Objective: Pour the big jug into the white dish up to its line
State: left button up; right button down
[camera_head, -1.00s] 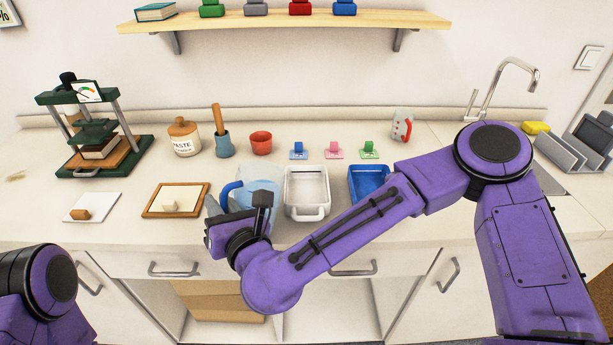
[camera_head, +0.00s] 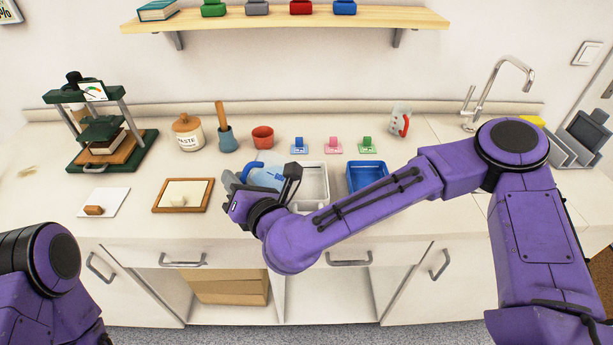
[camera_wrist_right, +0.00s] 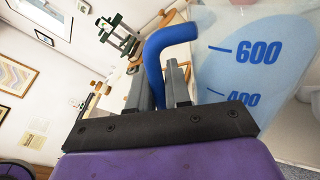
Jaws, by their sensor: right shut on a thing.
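The big jug (camera_head: 266,176) is clear with a blue handle and bluish contents. It appears tilted toward the white dish. My right gripper (camera_head: 231,184) is shut on the jug's handle, at the left of the dish. In the right wrist view the blue handle (camera_wrist_right: 165,50) passes by the fingers, and the jug wall (camera_wrist_right: 255,60) shows blue marks 600 and 400. The white dish (camera_head: 318,175) stands on the counter just right of the jug, partly hidden by the jug and my right arm. I cannot make out its line or level. My left gripper is out of view.
A blue tray (camera_head: 367,176) stands right of the dish. A wooden frame (camera_head: 158,206) with a pale sheet lies to the left. Behind are a red pot (camera_head: 263,138), coloured clips and a small jug with a red handle (camera_head: 401,122). A press (camera_head: 105,140) stands far left.

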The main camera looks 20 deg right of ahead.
jog(key=shift+s+d+r, duration=0.1)
jog(key=shift+d+r, duration=0.1)
jog(key=shift+r, duration=0.05)
jog(key=shift+w, duration=0.2)
jog(key=shift+s+d+r+m+p, duration=0.1)
jog(key=shift+m+p, duration=0.2)
jog(key=shift+p, duration=0.1)
jog(key=shift+w+d, duration=0.1)
jog(key=shift+w, duration=0.1)
jog(key=shift+s+r+m+p, duration=0.1)
jog(key=shift+r+m+p, duration=0.05)
jog(key=shift+m+p, duration=0.15)
jog(key=shift+d, duration=0.2)
jog(key=shift+r+m, duration=0.1)
jog(key=shift+m, duration=0.2)
jog(key=shift+w+d+p, duration=0.1)
jog(key=shift+w+p, duration=0.15)
jog(key=shift+p, duration=0.15)
jog(key=shift+s, duration=0.1)
